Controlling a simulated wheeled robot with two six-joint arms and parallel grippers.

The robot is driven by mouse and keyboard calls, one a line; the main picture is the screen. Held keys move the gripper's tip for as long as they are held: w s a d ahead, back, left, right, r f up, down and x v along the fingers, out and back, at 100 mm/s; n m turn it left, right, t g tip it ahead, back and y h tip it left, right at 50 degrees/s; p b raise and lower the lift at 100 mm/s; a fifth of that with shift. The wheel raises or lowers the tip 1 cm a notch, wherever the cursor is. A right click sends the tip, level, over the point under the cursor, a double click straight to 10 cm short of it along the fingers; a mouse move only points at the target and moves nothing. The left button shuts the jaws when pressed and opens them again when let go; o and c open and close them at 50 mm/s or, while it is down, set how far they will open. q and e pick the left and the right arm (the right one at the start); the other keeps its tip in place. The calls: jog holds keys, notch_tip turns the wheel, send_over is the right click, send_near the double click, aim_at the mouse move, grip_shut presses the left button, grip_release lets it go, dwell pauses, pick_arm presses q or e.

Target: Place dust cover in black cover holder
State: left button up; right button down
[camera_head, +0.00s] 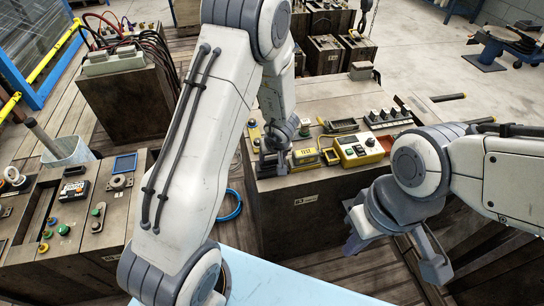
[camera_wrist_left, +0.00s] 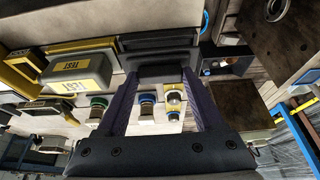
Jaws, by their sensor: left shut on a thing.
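My left gripper (camera_head: 276,160) is low over the left front of the wooden bench in the head view. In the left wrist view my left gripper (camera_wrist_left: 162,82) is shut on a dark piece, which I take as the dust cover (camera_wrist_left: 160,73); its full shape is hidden. Just beyond its fingertips is a black box-like part (camera_wrist_left: 157,42), possibly the black cover holder; I cannot tell whether the two touch. My right gripper (camera_head: 392,252) hangs open and empty in front of the bench, its fingers apart.
A yellow TEST unit (camera_wrist_left: 78,68) sits close beside the left gripper. A blue hose (camera_head: 231,206) lies on the floor. The bench's back is mostly clear.

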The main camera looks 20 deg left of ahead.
pick_arm(q)
jog(key=shift+f+b, duration=0.3)
jog(key=shift+f, duration=0.45)
dwell(0.6)
jog(key=o, duration=1.4)
jog(key=shift+r, duration=0.1)
notch_tip(320, 180, up, 7)
jog(key=p, duration=0.8)
jog(key=shift+r+p, duration=0.2)
jog(key=shift+p, duration=0.15)
